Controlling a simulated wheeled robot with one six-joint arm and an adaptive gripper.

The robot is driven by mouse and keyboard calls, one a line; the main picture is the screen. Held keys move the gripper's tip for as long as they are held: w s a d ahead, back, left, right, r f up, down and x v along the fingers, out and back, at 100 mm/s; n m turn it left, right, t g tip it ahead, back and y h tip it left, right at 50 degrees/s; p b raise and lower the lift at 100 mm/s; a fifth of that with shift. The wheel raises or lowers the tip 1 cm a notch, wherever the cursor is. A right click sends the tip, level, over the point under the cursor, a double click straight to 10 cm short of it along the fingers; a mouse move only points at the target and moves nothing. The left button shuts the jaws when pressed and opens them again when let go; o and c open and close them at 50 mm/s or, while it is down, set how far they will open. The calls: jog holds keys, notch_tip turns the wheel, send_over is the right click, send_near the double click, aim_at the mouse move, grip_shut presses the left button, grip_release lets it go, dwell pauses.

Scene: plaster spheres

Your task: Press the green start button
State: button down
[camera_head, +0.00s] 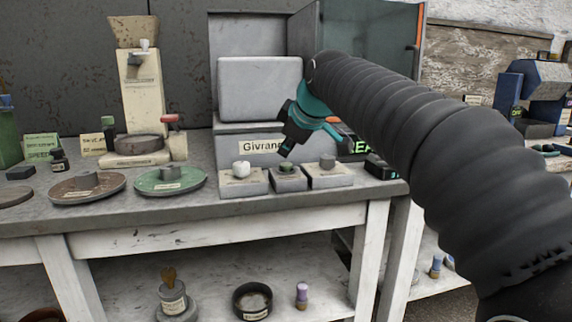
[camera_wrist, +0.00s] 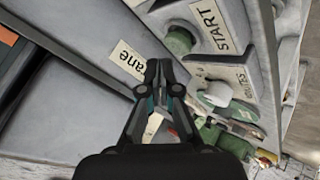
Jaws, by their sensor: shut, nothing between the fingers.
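The green start button (camera_head: 287,168) sits on the middle of three small grey boxes in front of the machine labelled "Givrane" (camera_head: 234,147). In the wrist view the green button (camera_wrist: 180,40) is beside a "START" label (camera_wrist: 212,24), up and right of my fingertips. My gripper (camera_head: 284,153) is shut and empty, pointing down just above the button in the head view. In the wrist view my gripper (camera_wrist: 158,66) shows both fingertips together, with a visible gap to the button. Whether the height gap is small cannot be told exactly.
A box with a white knob (camera_head: 241,169) stands left of the button and a box with a grey knob (camera_head: 327,161) stands right. Green (camera_head: 155,184) and brown (camera_head: 72,191) round plates lie farther left. The open machine door (camera_head: 400,35) is behind my arm.

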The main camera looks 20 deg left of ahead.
jog(key=shift+f, duration=0.1)
dwell(0.7)
jog(key=shift+f, duration=0.35)
